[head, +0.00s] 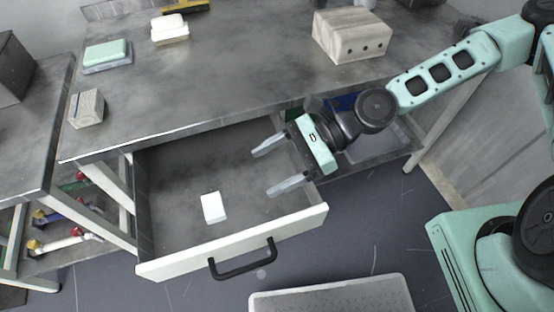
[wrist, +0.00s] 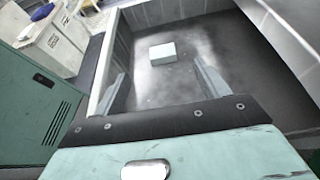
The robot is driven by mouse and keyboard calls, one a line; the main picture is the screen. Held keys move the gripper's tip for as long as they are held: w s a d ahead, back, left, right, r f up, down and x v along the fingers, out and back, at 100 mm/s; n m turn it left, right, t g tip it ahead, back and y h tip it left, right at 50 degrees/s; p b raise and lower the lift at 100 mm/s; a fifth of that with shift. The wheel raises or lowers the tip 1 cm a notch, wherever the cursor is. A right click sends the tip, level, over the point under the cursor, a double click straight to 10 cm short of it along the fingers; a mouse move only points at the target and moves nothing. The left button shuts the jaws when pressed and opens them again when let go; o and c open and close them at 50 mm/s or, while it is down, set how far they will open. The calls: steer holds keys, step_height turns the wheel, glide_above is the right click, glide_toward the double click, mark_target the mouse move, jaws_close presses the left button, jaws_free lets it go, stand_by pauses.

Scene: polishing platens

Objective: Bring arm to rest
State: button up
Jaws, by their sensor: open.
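My gripper (head: 268,168) is open and empty, with its two fingers apart above the right part of the open drawer (head: 235,243). My arm comes in from the upper right. A small white block (head: 213,207) lies on the drawer floor, left of my fingertips and apart from them. In the wrist view the white block (wrist: 162,53) lies beyond the two fingers (wrist: 160,82), inside the drawer. Nothing is between the fingers.
The grey table (head: 240,75) above the drawer holds a wooden block with holes (head: 352,35), a green-topped box (head: 107,55), a white block (head: 169,28) and a small grey block (head: 87,107). The drawer handle (head: 243,259) sticks out in front. A grey mat (head: 330,297) lies on the floor.

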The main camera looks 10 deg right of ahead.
steer(key=shift+d+r, duration=0.1)
steer(key=shift+d, duration=0.25)
stand_by(0.3)
